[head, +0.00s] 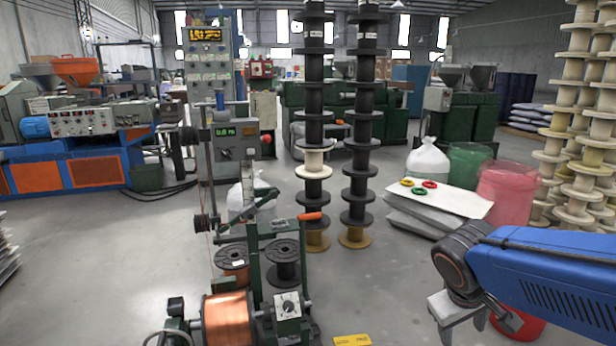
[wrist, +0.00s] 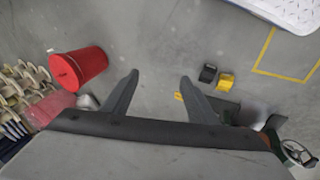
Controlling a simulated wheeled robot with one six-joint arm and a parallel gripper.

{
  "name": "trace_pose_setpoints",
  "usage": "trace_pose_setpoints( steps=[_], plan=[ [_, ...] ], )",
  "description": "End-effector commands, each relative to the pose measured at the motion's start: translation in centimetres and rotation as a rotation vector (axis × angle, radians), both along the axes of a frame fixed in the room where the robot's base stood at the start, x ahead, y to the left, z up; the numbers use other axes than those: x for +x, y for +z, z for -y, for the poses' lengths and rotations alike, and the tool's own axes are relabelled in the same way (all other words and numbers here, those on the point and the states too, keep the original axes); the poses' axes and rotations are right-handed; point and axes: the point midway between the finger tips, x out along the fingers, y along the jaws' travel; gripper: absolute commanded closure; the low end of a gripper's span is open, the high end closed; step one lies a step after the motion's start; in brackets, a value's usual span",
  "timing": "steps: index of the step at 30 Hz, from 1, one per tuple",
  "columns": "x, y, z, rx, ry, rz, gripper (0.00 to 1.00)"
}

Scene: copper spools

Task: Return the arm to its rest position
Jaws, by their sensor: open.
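My gripper (wrist: 158,84) shows in the wrist view with its two dark fingers spread apart and nothing between them. Bare grey floor lies beyond the fingertips. In the head view my blue arm reaches in from the right edge, and its wrist end is at the lower right; the fingers are hard to make out there. A red bucket (wrist: 78,70) stands on the floor left of my gripper in the wrist view. In the head view the red bucket (head: 526,326) is partly hidden behind my wrist.
A winding machine with a copper spool (head: 229,320) stands at the lower middle. Tall stacks of black spools (head: 314,112) rise behind it, and pale spools (head: 575,130) at the right.

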Motion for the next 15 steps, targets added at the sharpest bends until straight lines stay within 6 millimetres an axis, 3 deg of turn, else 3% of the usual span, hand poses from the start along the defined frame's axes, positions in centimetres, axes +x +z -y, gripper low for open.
trace_pose_setpoints(
  steps=[9, 15],
  plan=[
    [-5.6, 1.7, -1.2, 0.233, -0.107, 0.116, 0.47],
    [-7.6, 2.5, -2.3, 0.334, -0.139, 0.179, 0.47]
  ],
)
